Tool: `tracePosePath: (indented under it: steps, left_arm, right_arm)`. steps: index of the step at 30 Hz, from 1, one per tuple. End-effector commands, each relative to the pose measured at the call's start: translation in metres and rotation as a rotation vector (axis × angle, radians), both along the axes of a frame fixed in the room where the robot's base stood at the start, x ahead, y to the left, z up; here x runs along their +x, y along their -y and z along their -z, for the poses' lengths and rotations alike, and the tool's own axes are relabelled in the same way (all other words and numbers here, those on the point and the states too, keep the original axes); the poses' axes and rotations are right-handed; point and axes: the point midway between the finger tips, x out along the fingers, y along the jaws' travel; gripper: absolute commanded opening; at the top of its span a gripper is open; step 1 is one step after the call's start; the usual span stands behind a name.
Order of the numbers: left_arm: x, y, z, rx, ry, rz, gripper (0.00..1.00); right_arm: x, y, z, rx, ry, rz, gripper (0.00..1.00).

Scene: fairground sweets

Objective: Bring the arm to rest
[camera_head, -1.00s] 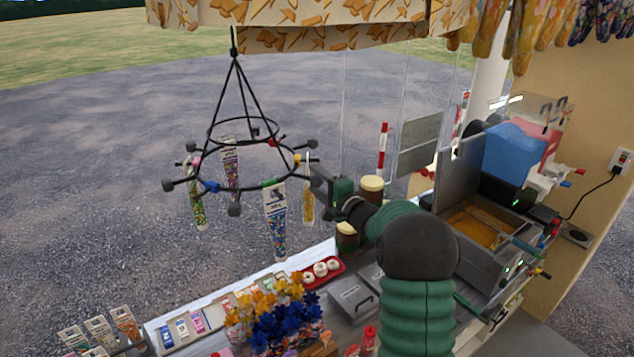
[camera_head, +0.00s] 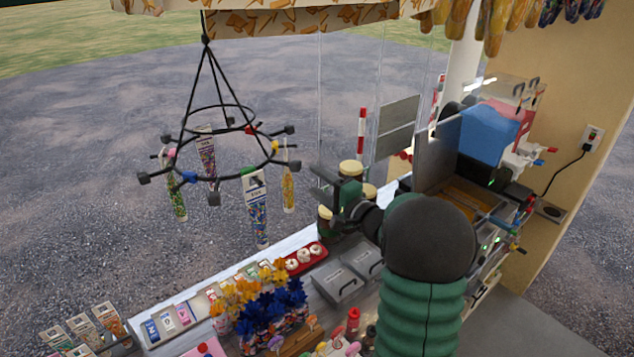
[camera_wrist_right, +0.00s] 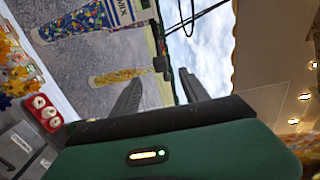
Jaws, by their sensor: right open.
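My right arm comes in from the lower right of the head view, with its green and black gripper (camera_head: 327,187) above the counter, to the right of the hanging rack. In the right wrist view the two dark fingers (camera_wrist_right: 160,88) stand apart with nothing between them. The round black rack (camera_head: 215,175) hangs from the canopy and carries several sweet tubes, among them a multicoloured tube (camera_head: 256,210) and a yellow one (camera_head: 289,190). These tubes also show beyond the fingers in the wrist view. My left gripper is not in view.
Jars with cream lids (camera_head: 351,168) stand close behind the gripper. A red tray of donuts (camera_head: 305,258), grey lidded boxes (camera_head: 338,284) and blue and orange flowers (camera_head: 270,305) stand on the counter below. A fryer-like machine (camera_head: 455,195) stands at the right. Clear panels rise behind the counter.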

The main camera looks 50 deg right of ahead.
Motion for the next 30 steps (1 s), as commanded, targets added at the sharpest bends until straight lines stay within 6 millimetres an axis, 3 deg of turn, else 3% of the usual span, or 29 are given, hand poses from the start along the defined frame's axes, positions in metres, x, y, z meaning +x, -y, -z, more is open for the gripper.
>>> tracePosePath:
  steps: [12,15,17,20,21,23,26,30]
  left_arm:
    - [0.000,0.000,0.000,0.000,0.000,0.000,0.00]
    - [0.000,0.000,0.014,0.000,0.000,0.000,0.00]
    - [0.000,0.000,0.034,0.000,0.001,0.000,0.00]
    - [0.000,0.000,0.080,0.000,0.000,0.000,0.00]
    - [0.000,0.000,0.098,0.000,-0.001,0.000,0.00]
    - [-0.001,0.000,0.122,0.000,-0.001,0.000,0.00]
    - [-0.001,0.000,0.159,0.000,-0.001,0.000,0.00]
    - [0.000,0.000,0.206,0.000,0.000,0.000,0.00]
  right_arm:
    - [0.000,-0.001,0.000,-0.001,0.000,0.000,0.53]
    - [0.008,-0.008,0.019,-0.033,-0.031,0.007,0.53]
    - [0.019,-0.019,0.048,-0.093,-0.087,0.020,0.53]
    - [0.041,-0.055,0.120,-0.253,-0.260,0.027,0.53]
    - [0.047,-0.074,0.153,-0.327,-0.348,0.016,0.53]
    - [0.050,-0.104,0.200,-0.434,-0.483,-0.020,0.53]
    - [0.044,-0.157,0.274,-0.601,-0.698,-0.135,0.53]
    - [0.011,-0.234,0.370,-0.819,-0.951,-0.394,0.53]
